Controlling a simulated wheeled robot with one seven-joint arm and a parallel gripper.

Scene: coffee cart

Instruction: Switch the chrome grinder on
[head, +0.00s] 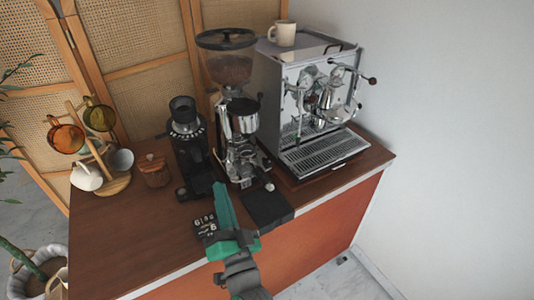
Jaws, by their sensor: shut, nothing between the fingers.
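The chrome grinder (243,122) stands upright on the wooden counter, with a round bean hopper (228,66) on top holding brown beans. It is left of the espresso machine. A small pale knob (269,186) shows near its base on the right; I cannot tell whether it is the switch or how it is set. My gripper (219,188) has green fingers, shut and empty. It comes up from the front edge, and its tips appear just in front of and left of the grinder's base. I cannot tell whether they touch anything.
A black grinder (187,142) stands close on the left. A black mat (268,208) lies right of my gripper. The espresso machine (292,92) bears a cup (284,33). A mug stand (117,184) and wooden jar (154,171) are at left. The front-left counter (130,240) is clear.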

